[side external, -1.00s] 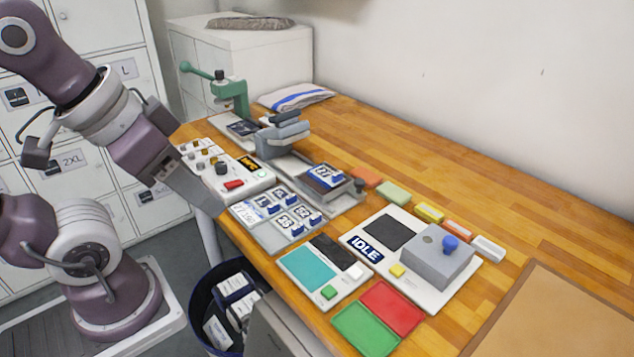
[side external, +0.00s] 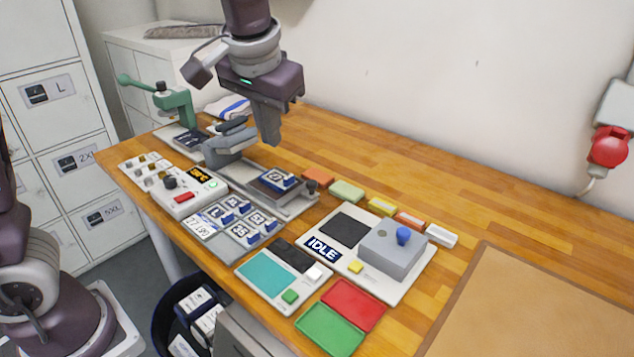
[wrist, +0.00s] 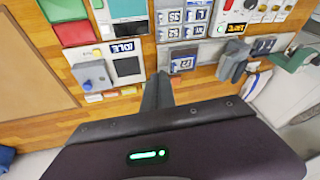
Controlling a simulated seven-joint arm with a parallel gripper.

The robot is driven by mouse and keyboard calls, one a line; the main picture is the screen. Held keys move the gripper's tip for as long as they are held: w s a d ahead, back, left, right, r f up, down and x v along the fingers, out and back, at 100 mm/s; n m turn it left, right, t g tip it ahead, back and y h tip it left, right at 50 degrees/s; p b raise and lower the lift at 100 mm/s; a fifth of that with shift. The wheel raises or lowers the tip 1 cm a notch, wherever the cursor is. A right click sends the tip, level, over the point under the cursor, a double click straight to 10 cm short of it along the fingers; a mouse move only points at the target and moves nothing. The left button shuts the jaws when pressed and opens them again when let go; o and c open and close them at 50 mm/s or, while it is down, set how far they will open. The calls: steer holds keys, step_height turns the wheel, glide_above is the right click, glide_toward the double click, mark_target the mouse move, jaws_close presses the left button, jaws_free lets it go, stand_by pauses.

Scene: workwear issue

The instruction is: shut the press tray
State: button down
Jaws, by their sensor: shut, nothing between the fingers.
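The press (side external: 230,142) is grey, with a raised upper part, and stands left of the middle in the side view. Its tray (side external: 268,191) sits out to the right of the press head on a grey base, carrying a dark block with a blue-and-white label (side external: 278,179). A dark knob (side external: 311,187) is at the right end. My gripper (side external: 271,141) is shut and empty, pointing down above and behind the tray, apart from it. In the wrist view my fingers (wrist: 157,92) are beside the tray's label (wrist: 183,65), and the press (wrist: 232,64) is to their right.
A control box (side external: 178,188) with a lit display stands in front of the press, beside a panel of blue-and-white labels (side external: 238,220). A green lever press (side external: 175,105) is at the left. Coloured blocks (side external: 347,191) lie right of the tray. The back wooden table (side external: 400,165) is clear.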

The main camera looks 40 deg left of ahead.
steer(key=w+d+f+n+y, duration=0.1)
steer(key=w+d+f+y, duration=0.35)
steer(key=w+f, duration=0.8)
steer(key=shift+h, duration=0.55)
steer(key=w+a+f, duration=0.1)
steer(key=f, duration=0.1)
steer(key=w+a+f, duration=0.1)
steer(key=f, duration=0.1)
steer(key=w+a+f, duration=0.1)
steer(key=w+f, duration=0.1)
steer(key=shift+f, duration=0.3)
steer(key=shift+s+a+f, duration=0.1)
steer(key=shift+a+f, duration=0.05)
steer(key=shift+a, duration=0.5)
steer(key=shift+a+f, duration=0.1)
steer(key=shift+a, duration=0.5)
steer(key=shift+s+a+f, duration=0.1)
steer(key=shift+a, duration=0.6)
glide_toward(279, 169)
steer(key=x, duration=0.5)
